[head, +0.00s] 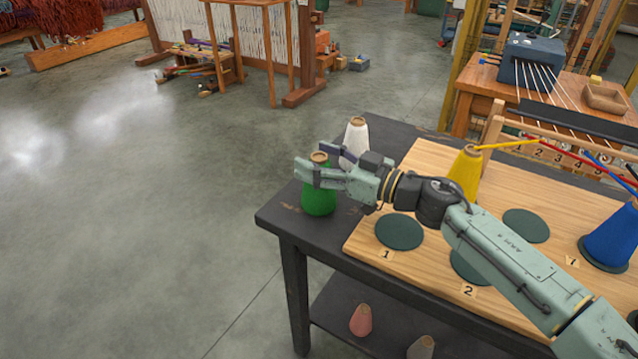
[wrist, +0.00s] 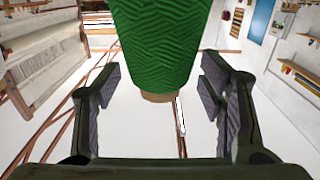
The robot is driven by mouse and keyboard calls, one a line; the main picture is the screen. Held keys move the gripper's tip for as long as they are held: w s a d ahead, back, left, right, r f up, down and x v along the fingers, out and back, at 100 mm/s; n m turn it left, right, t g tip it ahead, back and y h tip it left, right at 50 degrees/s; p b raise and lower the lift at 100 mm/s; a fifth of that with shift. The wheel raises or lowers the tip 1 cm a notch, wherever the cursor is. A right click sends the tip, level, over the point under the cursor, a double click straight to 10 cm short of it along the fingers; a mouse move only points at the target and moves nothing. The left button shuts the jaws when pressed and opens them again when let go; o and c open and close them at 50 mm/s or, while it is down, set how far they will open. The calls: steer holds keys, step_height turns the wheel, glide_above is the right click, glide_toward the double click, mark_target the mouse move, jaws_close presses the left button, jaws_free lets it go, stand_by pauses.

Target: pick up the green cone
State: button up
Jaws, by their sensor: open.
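The green cone (head: 319,199) stands upright on the dark table's left corner, its tan tip showing at the top. My gripper (head: 314,160) is at the cone's upper part, its jaws open, with one finger in front of the tip and the other behind it. In the wrist view the green cone (wrist: 157,45) appears upside down, tan tip downward, centred between the open fingers of my gripper (wrist: 160,88). I cannot tell whether either finger touches it.
A white cone (head: 356,140) stands close behind my gripper. A yellow cone (head: 465,176) and a blue cone (head: 610,238) are on the wooden board (head: 350,245), which has round green pads, including an empty one (head: 399,232). Open floor lies left of the table.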

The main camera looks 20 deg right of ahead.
jaws_close()
stand_by(0.8)
